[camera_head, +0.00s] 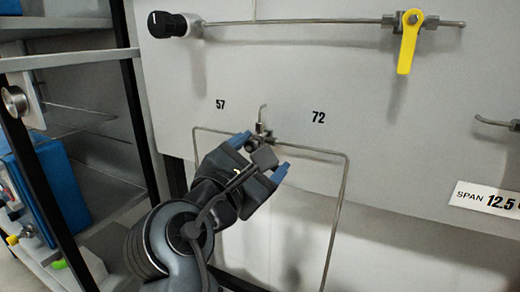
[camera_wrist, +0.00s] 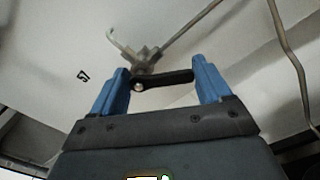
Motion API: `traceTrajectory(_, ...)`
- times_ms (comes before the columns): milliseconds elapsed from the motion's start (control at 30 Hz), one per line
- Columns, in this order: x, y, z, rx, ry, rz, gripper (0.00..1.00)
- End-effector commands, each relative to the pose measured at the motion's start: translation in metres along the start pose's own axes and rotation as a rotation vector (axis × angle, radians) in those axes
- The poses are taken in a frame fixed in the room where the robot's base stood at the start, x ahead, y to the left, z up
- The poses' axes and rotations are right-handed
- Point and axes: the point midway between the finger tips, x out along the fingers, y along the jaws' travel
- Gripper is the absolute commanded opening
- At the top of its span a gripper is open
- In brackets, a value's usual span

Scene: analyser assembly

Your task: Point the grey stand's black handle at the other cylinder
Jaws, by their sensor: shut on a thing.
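A small metal valve (camera_head: 262,136) with a short bent tube on top sits on the light grey panel, between the printed labels 57 (camera_head: 220,104) and 72 (camera_head: 318,117). The valve (camera_wrist: 147,60) also shows in the wrist view, just beyond my fingertips. Its black handle (camera_wrist: 165,79) runs from a pivot by the left finger across to the right finger. My gripper (camera_head: 261,155) has blue fingertips and is shut on this handle, with one finger at each end. In the head view the gripper hides most of the handle. No cylinder is clearly visible.
Thin metal tubing (camera_head: 345,200) runs from both sides of the valve and down the panel. A yellow lever (camera_head: 409,42) and a black knob (camera_head: 168,24) are above. A dark-framed rack with a blue box (camera_head: 62,180) stands at left.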

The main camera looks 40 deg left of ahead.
Motion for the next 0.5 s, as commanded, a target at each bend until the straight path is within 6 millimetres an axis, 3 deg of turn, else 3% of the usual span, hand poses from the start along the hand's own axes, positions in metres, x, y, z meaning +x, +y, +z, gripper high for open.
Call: traceTrajectory(500,0.0,-0.003,-0.016,0.489,0.0,-0.001,0.47)
